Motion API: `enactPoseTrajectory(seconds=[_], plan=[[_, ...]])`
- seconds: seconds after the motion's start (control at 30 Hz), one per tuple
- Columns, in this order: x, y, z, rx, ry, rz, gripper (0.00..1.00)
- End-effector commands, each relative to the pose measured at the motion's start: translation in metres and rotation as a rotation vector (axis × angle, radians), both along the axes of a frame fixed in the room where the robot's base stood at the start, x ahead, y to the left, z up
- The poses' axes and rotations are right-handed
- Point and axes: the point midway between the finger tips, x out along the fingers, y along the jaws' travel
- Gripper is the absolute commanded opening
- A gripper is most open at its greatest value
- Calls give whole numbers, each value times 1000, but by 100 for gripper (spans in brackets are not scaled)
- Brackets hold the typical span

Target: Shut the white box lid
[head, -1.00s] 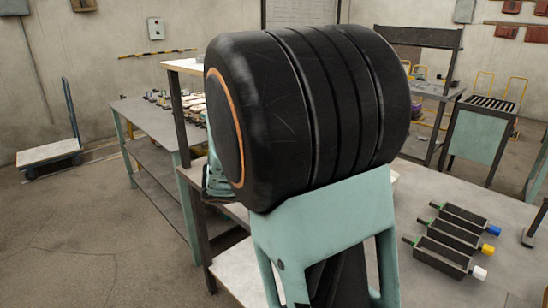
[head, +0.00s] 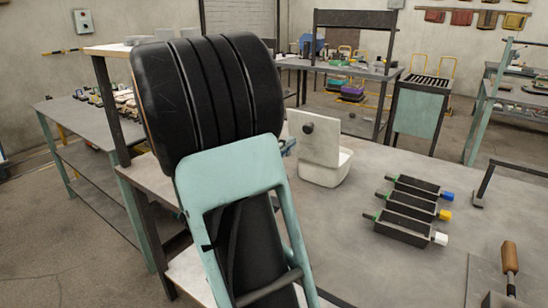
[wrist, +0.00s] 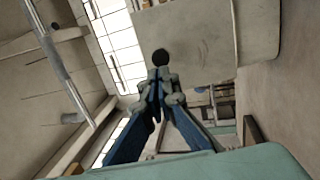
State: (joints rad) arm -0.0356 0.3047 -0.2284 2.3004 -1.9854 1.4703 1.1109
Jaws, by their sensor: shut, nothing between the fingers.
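The white box (head: 326,170) stands on the grey table, just right of my arm in the head view. Its lid (head: 322,145) is open and stands upright on the box, with a dark round knob (head: 308,128) on its face. In the wrist view the lid (wrist: 215,40) fills the upper middle, and its knob (wrist: 161,57) shows just above my fingertips. My gripper (wrist: 159,82) is shut and empty, its blue fingers together in front of the lid. I cannot tell whether they touch it. In the head view my arm hides most of the gripper; a bluish bit shows beside the lid.
Several small dark trays (head: 412,212) with coloured ends lie on the table right of the box. A dark bracket (head: 490,185) and a wooden-handled tool (head: 510,262) lie farther right. The table front between box and trays is clear. A shelf (head: 110,48) stands behind my arm at left.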

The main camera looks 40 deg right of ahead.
Motion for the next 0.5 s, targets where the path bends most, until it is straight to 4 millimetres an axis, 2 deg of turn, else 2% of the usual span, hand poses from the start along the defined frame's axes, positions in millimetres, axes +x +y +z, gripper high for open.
enactPoseTrajectory(seconds=[0.03,0.2,0.33,0.5], plan=[[1,-11,2,-1,-1,-5,0],[8,-36,6,0,1,-2,0],[11,-47,8,0,1,-1,0],[12,-51,10,0,1,0,0]])
